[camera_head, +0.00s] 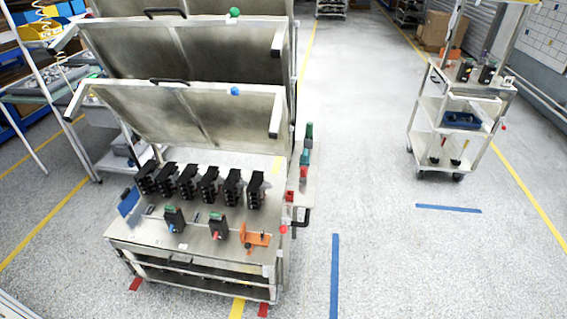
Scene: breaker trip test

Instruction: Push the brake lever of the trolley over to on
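A pale trolley (425,113) with shelves and dark castors stands on the floor at the upper right. A small red knob (503,127) shows at its right side; I cannot tell whether it belongs to a brake lever or how it is set. A metal bench-like unit (150,238) with raised lids stands left of centre. A red ball (283,229) and a black handle (301,218) show at its right side; I cannot tell their function. Neither of my grippers is in view.
Several black breaker-like blocks (209,188) and an orange fixture (255,236) sit on the metal unit. A blue tray (461,120) is on the trolley. Cardboard boxes (436,30) stand behind. The floor (385,260) between unit and trolley is clear, with blue tape strips (334,275).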

